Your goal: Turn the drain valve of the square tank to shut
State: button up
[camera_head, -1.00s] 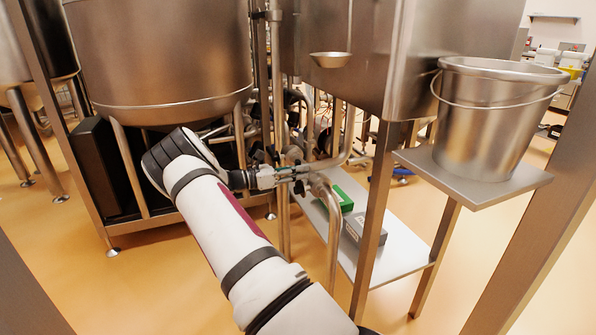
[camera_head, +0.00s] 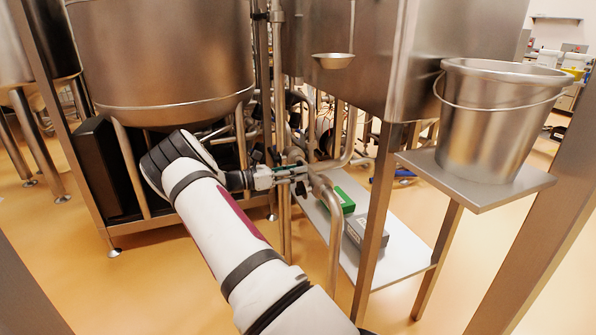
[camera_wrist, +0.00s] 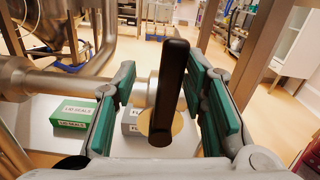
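The square tank (camera_head: 350,70) is a steel box at upper middle in the head view, with pipes below it. The drain valve sits on a steel pipe (camera_wrist: 50,82) in the wrist view. Its black lever handle (camera_wrist: 168,95) stands near upright, slightly tilted. My gripper (camera_head: 286,176) is at the pipework below the tank. In the wrist view my gripper (camera_wrist: 165,105) has its green-padded fingers apart, one on each side of the handle. A gap shows on the left; the right finger is close to the handle, and I cannot tell whether it touches.
A steel bucket (camera_head: 490,125) stands on a side shelf (camera_head: 480,186) at right. A lower shelf (camera_head: 400,252) holds a green box (camera_head: 343,199) and a grey box (camera_head: 370,235). Frame posts (camera_head: 372,230) and a round vessel (camera_head: 160,50) border the arm.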

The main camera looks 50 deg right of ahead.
jog(key=v, duration=1.1)
jog(key=shift+w, duration=0.1)
